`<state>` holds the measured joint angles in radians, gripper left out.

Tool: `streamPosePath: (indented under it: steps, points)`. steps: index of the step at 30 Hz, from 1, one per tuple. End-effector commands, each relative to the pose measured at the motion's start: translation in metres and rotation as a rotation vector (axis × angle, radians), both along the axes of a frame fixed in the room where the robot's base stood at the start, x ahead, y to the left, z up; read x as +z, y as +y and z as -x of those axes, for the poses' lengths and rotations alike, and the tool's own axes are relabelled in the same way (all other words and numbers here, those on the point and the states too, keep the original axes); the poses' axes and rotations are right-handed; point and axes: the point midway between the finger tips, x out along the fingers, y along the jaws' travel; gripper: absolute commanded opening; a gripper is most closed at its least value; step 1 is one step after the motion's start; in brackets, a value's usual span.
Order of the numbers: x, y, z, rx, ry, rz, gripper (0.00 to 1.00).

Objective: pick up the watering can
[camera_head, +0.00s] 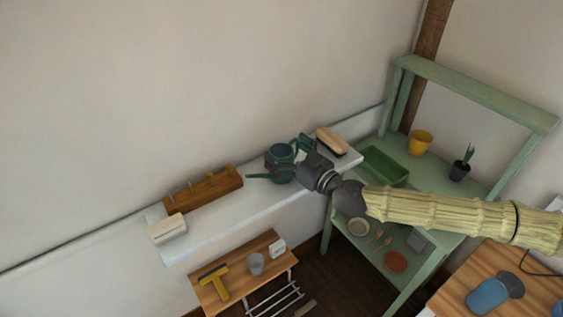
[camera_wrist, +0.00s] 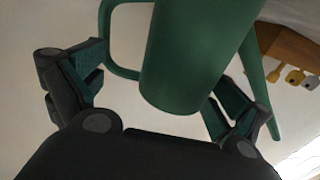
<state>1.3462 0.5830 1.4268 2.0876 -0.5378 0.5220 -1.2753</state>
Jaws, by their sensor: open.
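The green watering can (camera_head: 281,153) stands on the white wall shelf, its spout pointing left in the head view. In the wrist view the green watering can (camera_wrist: 195,60) fills the upper middle, with its handle loop at left and its spout at right. My gripper (camera_head: 290,160) is at the can from the right in the head view. In the wrist view my gripper (camera_wrist: 162,92) is open, with one dark finger on each side of the can's body. A gap shows between the left finger and the body. Whether the right finger touches the can is hard to tell.
A wooden key rack (camera_head: 203,190) and a white box (camera_head: 168,229) are on the shelf (camera_head: 225,225) to the left. A brush (camera_head: 331,142) lies at its right end. A green potting bench (camera_head: 400,177) stands at right, and a small wooden table (camera_head: 235,270) is below.

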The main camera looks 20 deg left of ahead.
Motion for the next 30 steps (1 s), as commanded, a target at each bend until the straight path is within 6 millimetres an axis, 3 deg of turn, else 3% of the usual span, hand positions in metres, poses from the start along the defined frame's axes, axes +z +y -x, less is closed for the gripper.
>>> streamPosePath:
  steps: [4, 16, 30]
  points:
    - [-0.0001, -0.0002, 0.0, 0.0, 0.0, 0.0, 0.96]
    - [-0.0001, -0.0007, 0.0, -0.001, 0.0, 0.0, 0.24]
    - [0.0084, -0.0003, -0.0001, 0.0, -0.003, -0.001, 0.23]
